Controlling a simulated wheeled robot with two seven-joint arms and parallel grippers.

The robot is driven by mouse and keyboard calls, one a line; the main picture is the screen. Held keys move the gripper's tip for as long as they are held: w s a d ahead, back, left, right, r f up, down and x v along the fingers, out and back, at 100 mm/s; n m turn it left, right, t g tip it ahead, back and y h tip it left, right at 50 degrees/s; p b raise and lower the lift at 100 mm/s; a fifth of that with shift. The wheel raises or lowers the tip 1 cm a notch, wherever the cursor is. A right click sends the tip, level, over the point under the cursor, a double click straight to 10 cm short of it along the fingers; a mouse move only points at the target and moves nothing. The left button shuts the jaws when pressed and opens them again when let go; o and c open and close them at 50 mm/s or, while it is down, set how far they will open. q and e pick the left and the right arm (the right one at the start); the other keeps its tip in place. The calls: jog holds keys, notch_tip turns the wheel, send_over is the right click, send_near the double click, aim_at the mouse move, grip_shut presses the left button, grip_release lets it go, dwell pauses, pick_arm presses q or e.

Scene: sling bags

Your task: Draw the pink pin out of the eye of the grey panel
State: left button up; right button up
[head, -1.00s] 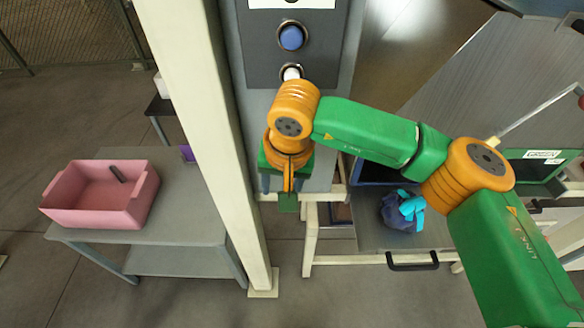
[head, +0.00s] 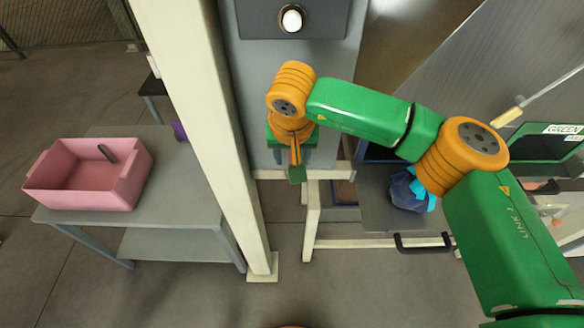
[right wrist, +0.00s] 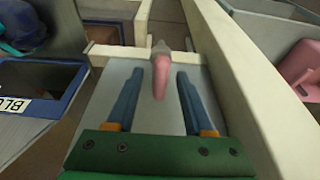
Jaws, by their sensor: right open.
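The grey panel (head: 340,130) stands upright in the middle of the head view, and its face also shows in the right wrist view (right wrist: 112,82). The pink pin (right wrist: 160,78) shows in the right wrist view, with a grey piece at its far end. My right gripper (right wrist: 160,73) is open, with one blue finger on each side of the pin and a visible gap to both. In the head view my right wrist is in front of the panel's lower part, and it hides the pin and the eye. My left gripper is in neither view.
A cream post (head: 205,130) stands close to the panel's left side. Left of it a pink crate (head: 128,188) rests on a grey table (head: 180,215). A dark blue bag (head: 402,190) lies on a grey surface at the right. A white button (head: 291,18) is higher on the panel.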

grip_shut()
jog(key=shift+r+p, duration=2.95)
jog(key=shift+r, duration=1.1)
notch_tip(320, 180, up, 4)
jog(key=p, duration=0.3)
